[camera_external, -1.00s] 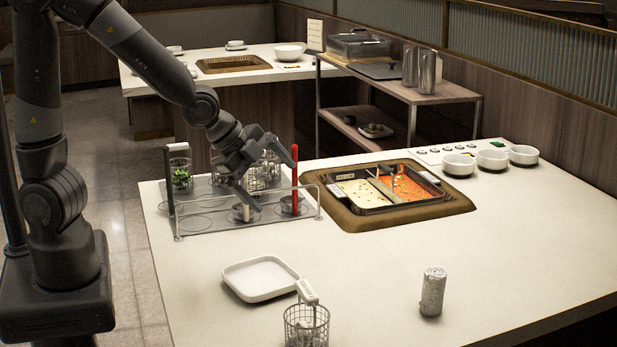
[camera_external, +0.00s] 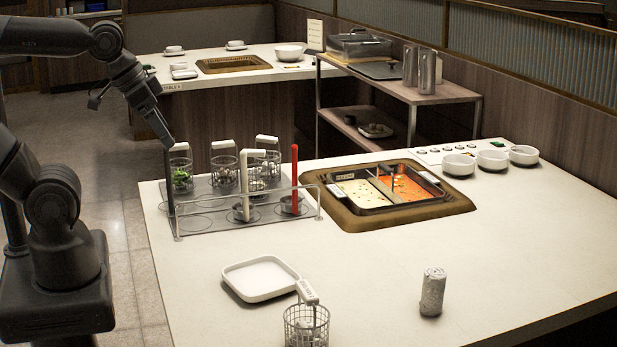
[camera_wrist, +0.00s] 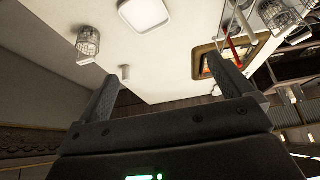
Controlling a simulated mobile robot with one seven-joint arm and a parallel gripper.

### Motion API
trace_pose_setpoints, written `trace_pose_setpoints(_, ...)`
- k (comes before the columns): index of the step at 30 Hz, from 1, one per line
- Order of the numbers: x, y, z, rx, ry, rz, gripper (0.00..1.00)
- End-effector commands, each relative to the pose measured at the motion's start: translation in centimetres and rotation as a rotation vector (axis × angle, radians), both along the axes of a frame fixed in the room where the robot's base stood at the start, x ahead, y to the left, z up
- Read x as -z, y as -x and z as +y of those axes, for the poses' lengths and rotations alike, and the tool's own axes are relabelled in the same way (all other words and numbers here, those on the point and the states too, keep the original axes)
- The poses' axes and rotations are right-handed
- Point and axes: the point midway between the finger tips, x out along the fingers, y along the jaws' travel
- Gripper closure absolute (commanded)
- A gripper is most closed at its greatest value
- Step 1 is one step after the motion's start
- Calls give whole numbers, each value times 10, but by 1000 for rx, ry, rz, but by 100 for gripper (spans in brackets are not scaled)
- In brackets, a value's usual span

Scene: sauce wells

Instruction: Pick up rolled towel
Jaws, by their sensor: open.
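The rolled towel (camera_external: 433,292) appears as a pale, mottled short cylinder standing upright on the near right of the white counter. It also shows in the wrist view as a small pale cylinder (camera_wrist: 124,73), up and left of centre, well beyond my fingers. My gripper (camera_external: 163,135) is at the left in the external view, raised near the back left corner of the rack and far from the towel. In the wrist view my gripper (camera_wrist: 160,75) has its two fingers spread wide, with nothing between them.
A square white plate (camera_external: 234,284) and a wire basket (camera_external: 290,327) stand left of the towel. A grey rack (camera_external: 200,223) holds several baskets and upright handles, one red. A split hot pot (camera_external: 345,207) is sunk in the counter. White bowls (camera_external: 459,165) line the back right.

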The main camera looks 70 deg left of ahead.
Motion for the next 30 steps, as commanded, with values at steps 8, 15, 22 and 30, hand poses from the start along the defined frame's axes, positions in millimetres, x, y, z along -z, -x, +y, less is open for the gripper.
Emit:
trace_pose_setpoints(8, 0, 0, 0, 2, 0, 0, 25)
trace_pose_setpoints(15, 0, -1, 0, 3, -1, -1, 30)
trace_pose_setpoints(22, -7, -23, -4, 17, 1, 8, 30)
trace_pose_setpoints(30, -21, -106, -26, 64, 8, 27, 30)
